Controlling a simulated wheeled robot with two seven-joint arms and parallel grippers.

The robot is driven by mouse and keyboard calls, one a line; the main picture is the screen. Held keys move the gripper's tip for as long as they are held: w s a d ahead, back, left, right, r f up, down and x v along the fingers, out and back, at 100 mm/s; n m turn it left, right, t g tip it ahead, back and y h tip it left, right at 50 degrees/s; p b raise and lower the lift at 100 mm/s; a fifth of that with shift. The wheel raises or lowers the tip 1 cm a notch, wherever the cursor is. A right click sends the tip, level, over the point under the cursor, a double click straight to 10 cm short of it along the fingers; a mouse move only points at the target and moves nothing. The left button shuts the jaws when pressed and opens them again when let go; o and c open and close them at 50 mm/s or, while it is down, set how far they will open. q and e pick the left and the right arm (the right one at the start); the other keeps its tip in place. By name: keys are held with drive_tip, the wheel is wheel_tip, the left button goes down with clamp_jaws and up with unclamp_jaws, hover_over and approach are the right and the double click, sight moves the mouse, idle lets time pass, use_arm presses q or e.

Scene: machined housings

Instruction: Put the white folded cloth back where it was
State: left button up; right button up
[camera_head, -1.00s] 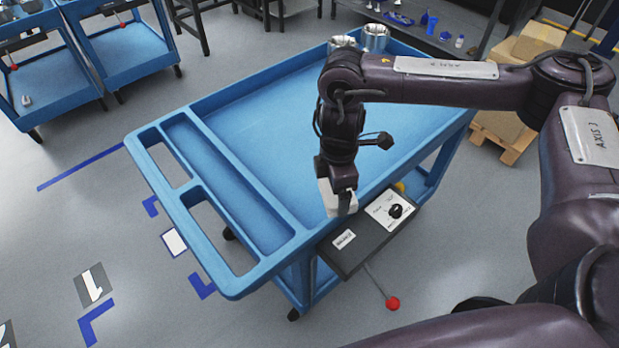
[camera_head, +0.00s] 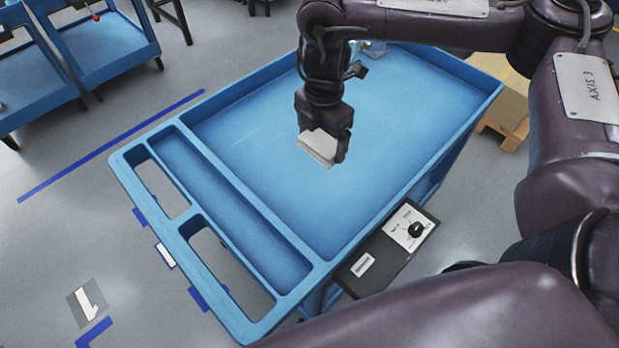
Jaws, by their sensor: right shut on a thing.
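The white folded cloth (camera_head: 318,148) is a small flat stack held in my right gripper (camera_head: 326,143). The gripper points down and is shut on the cloth. The cloth appears to be over the blue cart's tray (camera_head: 240,135); I cannot tell its exact height above the tray floor. The fingertips are partly hidden by the cloth and the gripper body. My left gripper is not in view.
The tray floor around the gripper is clear, bounded by raised rims and a narrow trough (camera_head: 225,200) on the left. A black control box (camera_head: 390,250) with a knob hangs on the near side. Other blue carts (camera_head: 100,45) stand back left.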

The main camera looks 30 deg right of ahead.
drive_tip(key=shift+w+f+b, duration=0.15)
drive_tip(key=shift+w+f, duration=0.15)
drive_tip(key=shift+f, duration=0.2)
drive_tip(key=shift+w+f+b, duration=0.15)
drive_tip(key=shift+w+f, duration=0.1)
drive_tip(key=shift+f, duration=0.2)
drive_tip(key=f+b, duration=0.1)
drive_tip(key=f, duration=0.3)
drive_tip(key=f+b, duration=0.1)
drive_tip(key=f, duration=0.3)
drive_tip(key=f+b, duration=0.2)
drive_tip(key=f, duration=0.2)
drive_tip(key=shift+s+f, duration=0.3)
drive_tip(key=shift+s, duration=0.05)
drive_tip(key=shift+f, duration=0.75)
drive_tip(key=shift+f+b, duration=0.3)
drive_tip(key=shift+b, duration=0.05)
wheel_tip(320, 180, down, 3)
drive_tip(key=shift+r+b, duration=0.2)
drive_tip(key=shift+b, duration=0.4)
drive_tip(key=shift+f, duration=0.35)
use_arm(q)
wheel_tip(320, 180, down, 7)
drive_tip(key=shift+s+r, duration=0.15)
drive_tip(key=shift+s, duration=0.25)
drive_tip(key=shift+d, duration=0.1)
